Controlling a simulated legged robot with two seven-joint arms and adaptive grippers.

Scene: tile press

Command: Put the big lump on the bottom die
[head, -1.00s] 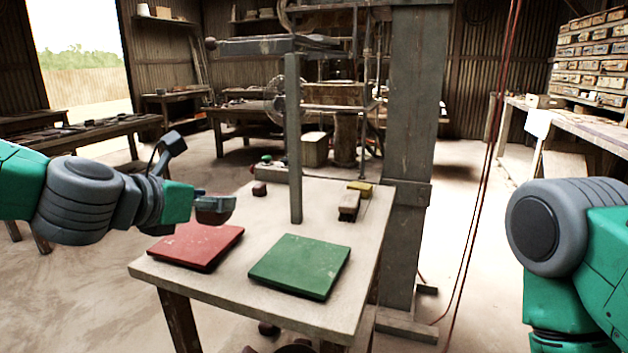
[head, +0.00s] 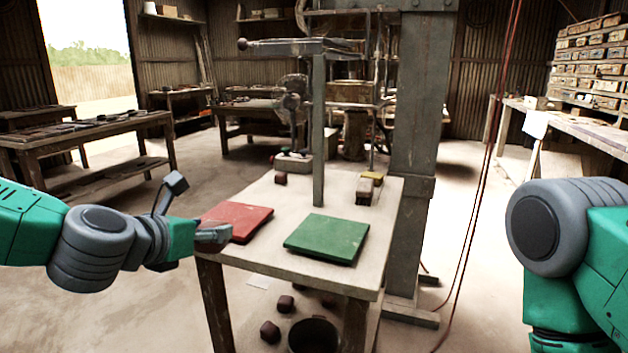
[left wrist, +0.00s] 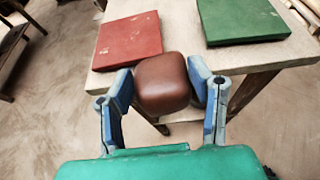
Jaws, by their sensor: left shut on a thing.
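The big lump, a brown rounded block (left wrist: 162,83), is between the fingers of my left gripper (left wrist: 163,88) in the left wrist view. The gripper is shut on it. The red plate (head: 238,220) and the green plate (head: 327,238) lie flat on the table. I cannot tell which part is the bottom die. My right arm shows at the right, but its gripper is out of view.
The wooden table (head: 265,252) carries an upright post (head: 318,130) behind the plates. A small dark red lump (head: 281,178), a block (head: 364,191) and a yellow piece (head: 372,176) lie farther back. Lumps (head: 270,332) and a dark bucket (head: 313,337) are below the tabletop.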

